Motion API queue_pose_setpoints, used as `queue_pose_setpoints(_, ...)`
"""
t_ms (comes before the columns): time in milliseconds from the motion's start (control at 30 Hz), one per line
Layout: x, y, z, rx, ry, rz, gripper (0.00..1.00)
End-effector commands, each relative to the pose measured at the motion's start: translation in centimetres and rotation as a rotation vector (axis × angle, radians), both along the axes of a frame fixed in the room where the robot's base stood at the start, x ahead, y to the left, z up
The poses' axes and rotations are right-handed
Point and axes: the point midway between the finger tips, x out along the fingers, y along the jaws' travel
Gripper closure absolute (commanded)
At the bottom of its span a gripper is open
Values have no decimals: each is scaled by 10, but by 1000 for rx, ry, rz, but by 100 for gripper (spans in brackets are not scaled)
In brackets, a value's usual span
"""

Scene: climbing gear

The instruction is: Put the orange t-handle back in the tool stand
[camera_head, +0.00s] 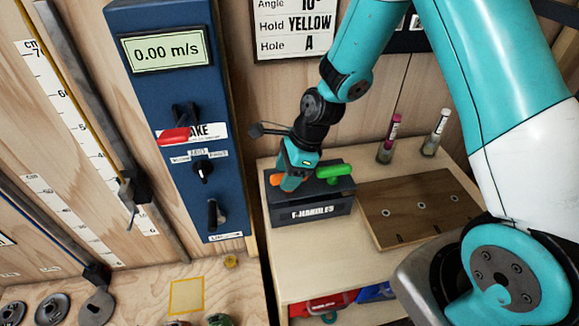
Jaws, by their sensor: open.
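The dark tool stand (335,206), labelled as being for handles, sits at the left of the wooden shelf. The orange t-handle (276,180) shows on both sides of my gripper, low over the left part of the stand. It looks to be at the stand's top, but its shaft is hidden, so I cannot tell how deep it sits. My gripper (289,184) points down at the orange handle, its fingers open around or just in front of it. A green t-handle (337,171) sits in the right part of the stand.
A wooden board with holes (420,205) lies right of the stand. Two tubes (390,140) stand behind it. A blue panel (170,110) with a lever and knobs rises close on the left. Red and blue items (325,305) lie on the shelf below.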

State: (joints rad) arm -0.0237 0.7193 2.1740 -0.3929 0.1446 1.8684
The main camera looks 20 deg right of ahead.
Motion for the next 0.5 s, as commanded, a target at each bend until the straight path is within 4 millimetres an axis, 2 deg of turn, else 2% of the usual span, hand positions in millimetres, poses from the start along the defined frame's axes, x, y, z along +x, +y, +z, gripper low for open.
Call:
queue_pose_setpoints(167,0,-5,12,0,-3,-1,45)
queue_pose_setpoints(267,-1,-13,29,1,-7,-3,45)
queue_pose_setpoints(500,-6,-37,87,-1,-10,-3,45)
